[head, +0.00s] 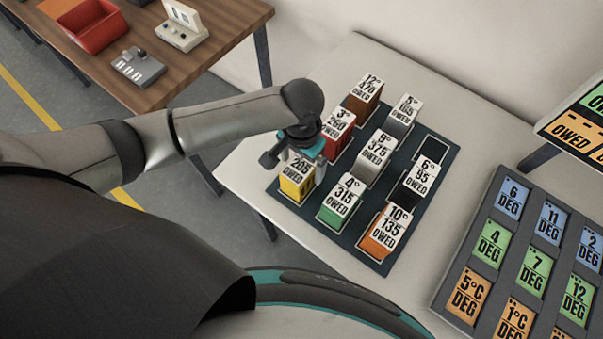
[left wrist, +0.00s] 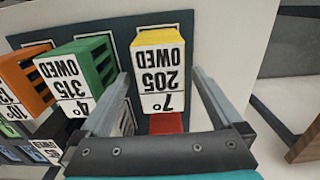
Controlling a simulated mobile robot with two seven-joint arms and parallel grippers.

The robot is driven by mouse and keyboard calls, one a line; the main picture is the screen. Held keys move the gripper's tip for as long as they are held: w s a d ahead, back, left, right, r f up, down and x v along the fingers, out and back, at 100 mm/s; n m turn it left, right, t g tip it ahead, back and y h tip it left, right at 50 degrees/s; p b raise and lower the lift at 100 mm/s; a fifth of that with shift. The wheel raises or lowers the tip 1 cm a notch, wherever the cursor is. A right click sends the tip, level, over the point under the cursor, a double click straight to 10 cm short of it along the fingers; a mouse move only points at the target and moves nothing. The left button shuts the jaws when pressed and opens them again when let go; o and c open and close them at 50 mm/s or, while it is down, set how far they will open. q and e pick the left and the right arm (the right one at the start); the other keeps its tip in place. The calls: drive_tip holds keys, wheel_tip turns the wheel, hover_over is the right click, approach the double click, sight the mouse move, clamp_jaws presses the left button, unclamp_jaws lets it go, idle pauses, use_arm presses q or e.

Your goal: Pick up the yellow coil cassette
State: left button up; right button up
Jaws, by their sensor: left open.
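The yellow coil cassette (head: 296,184) stands upright at the near left corner of the dark tray (head: 345,237). Its white top label reads 205 OWED in the head view, partly hidden by my gripper. In the left wrist view the yellow cassette (left wrist: 160,72) shows its label 7° 205 OWED. My left gripper (head: 303,158) is above the yellow cassette, pointing down. In the left wrist view its two fingers (left wrist: 165,100) are apart, with the cassette showing between them and no clear contact. My right gripper is not in view.
Close beside it stand a green cassette (head: 332,212) and a red cassette (head: 337,137). Orange (head: 379,242), black, grey and brown cassettes fill other tray places. A rack of degree cards (head: 483,275) lies to the right. A wooden table (head: 210,50) with a red bin (head: 95,30) is at the back left.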

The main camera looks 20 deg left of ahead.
use_arm(q)
wheel_tip(320, 180, down, 4)
drive_tip(key=shift+r, duration=0.1)
clamp_jaws()
idle(0.9)
drive_tip(key=shift+w+r, duration=0.1)
